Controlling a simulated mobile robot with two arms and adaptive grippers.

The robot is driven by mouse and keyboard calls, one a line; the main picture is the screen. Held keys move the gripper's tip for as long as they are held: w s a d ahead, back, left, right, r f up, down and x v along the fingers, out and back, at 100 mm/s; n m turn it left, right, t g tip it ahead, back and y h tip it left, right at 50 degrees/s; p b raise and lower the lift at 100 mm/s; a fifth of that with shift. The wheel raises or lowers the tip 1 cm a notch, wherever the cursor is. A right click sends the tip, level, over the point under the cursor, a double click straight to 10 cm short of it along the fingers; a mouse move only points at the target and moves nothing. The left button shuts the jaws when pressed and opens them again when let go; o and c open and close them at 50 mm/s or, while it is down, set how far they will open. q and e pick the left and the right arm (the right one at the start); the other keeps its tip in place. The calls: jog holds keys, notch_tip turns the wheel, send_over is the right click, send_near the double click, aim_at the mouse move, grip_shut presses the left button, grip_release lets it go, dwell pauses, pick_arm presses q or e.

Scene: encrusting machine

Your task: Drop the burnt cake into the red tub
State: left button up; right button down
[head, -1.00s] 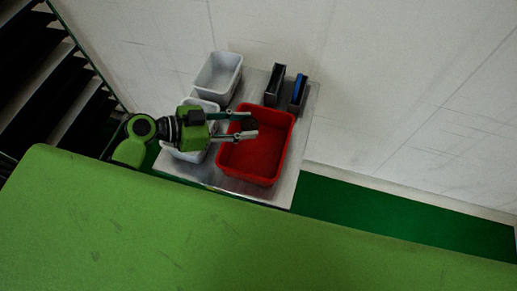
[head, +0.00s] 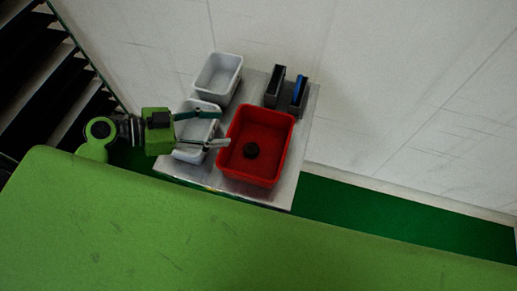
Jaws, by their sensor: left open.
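The burnt cake (head: 251,150), a small dark round piece, lies on the floor of the red tub (head: 279,144). The red tub stands on a metal table. My left gripper (head: 222,128) is open and empty. Its fingers point right, over the white tub left of the red tub, with the tips by the red tub's left rim. It is apart from the cake. My right gripper is not in view.
A white tub (head: 201,126) stands under my left gripper, partly hidden. Another white tub (head: 218,76) is at the back left of the metal table (head: 215,177). Two narrow dark holders (head: 274,86), one with something blue, stand at the back right by the white wall.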

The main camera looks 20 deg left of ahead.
pick_arm(q)
jog(key=shift+v, duration=2.05)
